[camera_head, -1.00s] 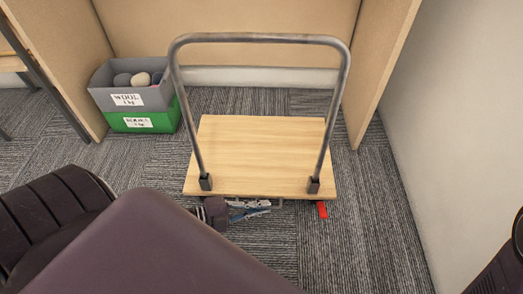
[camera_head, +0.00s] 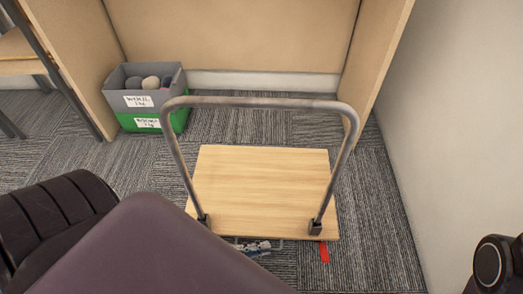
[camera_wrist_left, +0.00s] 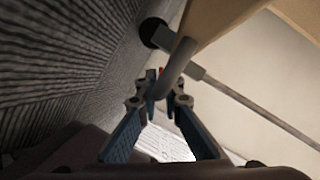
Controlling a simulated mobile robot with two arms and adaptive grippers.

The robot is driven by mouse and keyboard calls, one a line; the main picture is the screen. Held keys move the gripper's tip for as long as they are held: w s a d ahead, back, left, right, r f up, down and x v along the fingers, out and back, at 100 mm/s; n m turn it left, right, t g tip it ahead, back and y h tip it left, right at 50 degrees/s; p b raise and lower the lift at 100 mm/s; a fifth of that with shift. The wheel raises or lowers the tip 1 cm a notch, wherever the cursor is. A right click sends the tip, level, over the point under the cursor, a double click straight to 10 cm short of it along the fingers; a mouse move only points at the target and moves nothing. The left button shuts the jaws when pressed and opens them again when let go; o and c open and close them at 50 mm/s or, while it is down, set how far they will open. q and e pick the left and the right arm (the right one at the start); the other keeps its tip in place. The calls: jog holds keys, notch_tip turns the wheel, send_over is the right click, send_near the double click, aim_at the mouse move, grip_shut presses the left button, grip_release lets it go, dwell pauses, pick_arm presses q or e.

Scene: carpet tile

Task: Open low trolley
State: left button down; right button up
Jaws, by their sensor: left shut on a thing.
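The low trolley has a flat pale wooden deck (camera_head: 262,185) and an upright grey tube push handle (camera_head: 260,102) fixed at its near edge. A red tab (camera_head: 324,252) sticks out under the near right edge. My left gripper (camera_head: 255,247) is low at the near edge, partly hidden by my arm. In the left wrist view its blue-padded fingers (camera_wrist_left: 160,92) are shut on a bent grey bar (camera_wrist_left: 178,66) by the deck's underside. A dark round part, perhaps a wheel, shows behind the bar. My right gripper is out of view.
A grey bin (camera_head: 140,82) with balls inside stands on a green bin (camera_head: 150,121) at the left. Wooden panels (camera_head: 235,35) close the back and sides, with a pale wall (camera_head: 450,110) at right. Bare carpet (camera_head: 245,125) lies behind the deck.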

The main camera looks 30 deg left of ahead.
pick_arm(q)
jog(key=shift+s+d, duration=0.2)
jog(key=shift+s, duration=0.3)
jog(key=shift+f, duration=0.1)
jog(key=c, duration=2.4)
grip_release()
jog(key=v, duration=1.2)
jog(key=shift+s, duration=0.1)
